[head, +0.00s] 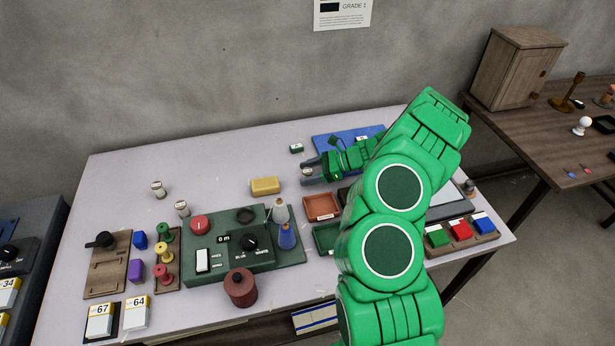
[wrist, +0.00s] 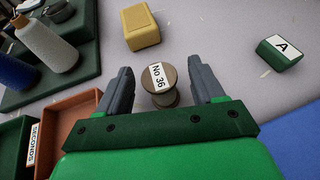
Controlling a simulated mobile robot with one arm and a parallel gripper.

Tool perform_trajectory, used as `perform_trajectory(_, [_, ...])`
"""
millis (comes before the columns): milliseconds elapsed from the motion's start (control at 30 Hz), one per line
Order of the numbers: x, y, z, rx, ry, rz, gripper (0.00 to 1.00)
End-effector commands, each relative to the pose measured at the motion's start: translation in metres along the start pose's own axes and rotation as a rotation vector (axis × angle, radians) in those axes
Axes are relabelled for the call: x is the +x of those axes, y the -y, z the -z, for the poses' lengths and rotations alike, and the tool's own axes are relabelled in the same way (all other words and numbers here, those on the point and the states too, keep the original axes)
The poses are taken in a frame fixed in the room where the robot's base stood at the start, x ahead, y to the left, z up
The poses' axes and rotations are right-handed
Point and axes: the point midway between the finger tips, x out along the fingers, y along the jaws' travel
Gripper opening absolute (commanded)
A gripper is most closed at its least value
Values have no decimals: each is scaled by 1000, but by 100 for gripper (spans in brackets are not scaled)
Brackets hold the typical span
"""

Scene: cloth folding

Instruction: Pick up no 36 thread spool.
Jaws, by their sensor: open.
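The no 36 thread spool (wrist: 159,82) stands upright on the table in the wrist view, with its "No 36" label on its top. It is brownish grey. My gripper (wrist: 162,85) is open, with one grey finger on each side of the spool and a gap to both. In the head view, my gripper (head: 309,168) is low over the table, left of the blue mat, and the spool (head: 308,171) shows small and pale between the fingers. The spool's lower part is partly hidden.
A yellow block (wrist: 140,27) and a green block marked A (wrist: 280,52) lie beyond the gripper. A brown tray (head: 321,207) is close in front. A green machine (head: 243,250) with thread cones stands to the left.

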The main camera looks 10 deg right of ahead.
Motion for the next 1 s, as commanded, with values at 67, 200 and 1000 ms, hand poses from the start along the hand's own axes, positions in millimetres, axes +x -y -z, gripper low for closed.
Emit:
perform_trajectory(67, [12,0,1,1,0,-2,67])
perform_trajectory(200, [23,0,1,2,0,-1,67])
perform_trajectory(1000, [23,0,0,1,0,0,12])
